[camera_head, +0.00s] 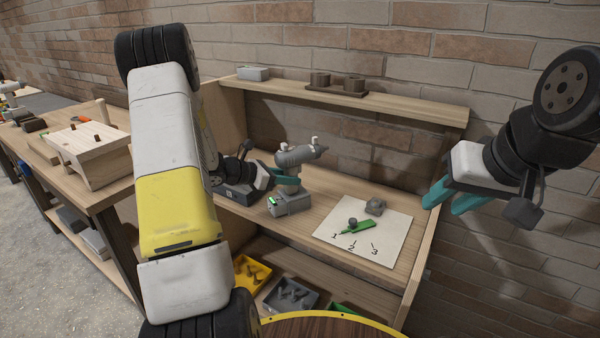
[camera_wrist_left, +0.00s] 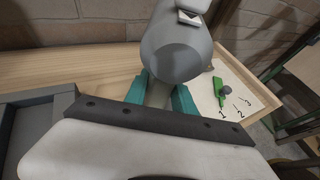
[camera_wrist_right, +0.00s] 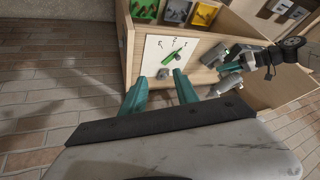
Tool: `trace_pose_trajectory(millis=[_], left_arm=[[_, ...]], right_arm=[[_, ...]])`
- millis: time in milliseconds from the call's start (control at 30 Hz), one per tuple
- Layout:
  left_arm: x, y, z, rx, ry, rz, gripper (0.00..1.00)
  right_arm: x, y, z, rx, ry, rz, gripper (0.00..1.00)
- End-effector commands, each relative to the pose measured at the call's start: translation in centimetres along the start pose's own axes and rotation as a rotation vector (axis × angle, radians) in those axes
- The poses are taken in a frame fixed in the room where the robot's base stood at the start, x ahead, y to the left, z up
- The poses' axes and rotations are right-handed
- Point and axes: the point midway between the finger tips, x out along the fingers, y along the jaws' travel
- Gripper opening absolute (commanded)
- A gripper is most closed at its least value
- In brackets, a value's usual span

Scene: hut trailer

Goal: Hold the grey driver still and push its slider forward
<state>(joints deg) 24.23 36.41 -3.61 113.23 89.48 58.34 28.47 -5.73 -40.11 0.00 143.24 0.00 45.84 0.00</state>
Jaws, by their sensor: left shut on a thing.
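The grey driver (camera_head: 300,157) stands upright on the workbench, on its block-shaped base (camera_head: 290,204). Its nose points right in the head view. Its body fills the top middle of the left wrist view (camera_wrist_left: 175,50). Small pale pieces (camera_head: 315,141) stick up from its top; I cannot tell which is the slider. My left gripper (camera_head: 286,182) is shut on the driver's handle below the body; its teal fingers lie on both sides of the handle in the left wrist view (camera_wrist_left: 160,96). My right gripper (camera_head: 450,196) is open and empty, in the air right of the bench, apart from the driver.
A white sheet marked 1, 2, 3 (camera_head: 385,246) lies right of the driver, with a green tool (camera_head: 358,228) and small grey parts on it. A shelf (camera_head: 400,103) runs behind. Yellow (camera_head: 262,271) and grey bins stand below. A side panel closes the bench's right end.

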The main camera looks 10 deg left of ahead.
Motion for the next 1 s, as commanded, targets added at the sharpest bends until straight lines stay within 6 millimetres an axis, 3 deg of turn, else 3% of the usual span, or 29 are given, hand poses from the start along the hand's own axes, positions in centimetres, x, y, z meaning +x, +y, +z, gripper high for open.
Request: trace_pose_trajectory(millis=[67,233,367,667,1000], left_arm=[[-0.1,0.1,0.0,0.0,0.0,0.002,0.0],[-0.1,0.1,0.0,0.001,0.0,0.002,0.0],[-0.1,0.1,0.0,0.001,0.0,0.001,0.0],[0.0,0.1,0.0,0.001,0.0,0.001,0.0],[0.0,0.1,0.1,0.001,-0.001,0.001,0.0]], right_arm=[[0.0,0.0,0.0,0.0,0.0,0.0,0.32],[-0.2,-0.2,-1.2,-0.043,-0.01,-0.001,0.0],[-0.7,-0.9,-4.3,-0.168,-0.045,-0.003,0.0],[-0.7,-4.6,-15.2,-0.625,-0.158,-0.008,0.0],[2.8,-11.7,-25.0,-1.129,-0.287,-0.018,0.0]])
